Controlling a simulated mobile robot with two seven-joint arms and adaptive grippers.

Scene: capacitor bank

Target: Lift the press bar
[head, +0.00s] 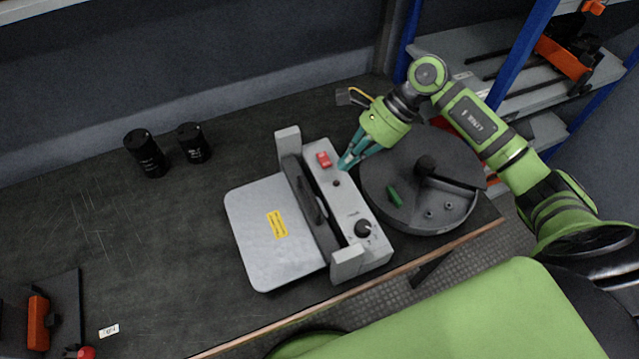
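The press bar (317,226) is a long dark bar with a black handle. It lies low along the press, between a light grey plate (262,252) with a yellow label and a grey housing (344,203). The housing carries a red switch (324,159) and a black knob (362,228). My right gripper (345,165) has teal fingers pointing down at the housing's far end, right of the red switch and apart from the press bar. Its fingers overlap in this view, so I cannot tell if they are open. My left gripper is not in view.
A round dark tray (450,215) with a green piece (394,195) stands right of the press. Two black capacitors (146,154) (194,143) stand at the back left. An orange tool (38,322) lies front left. The table's left middle is clear.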

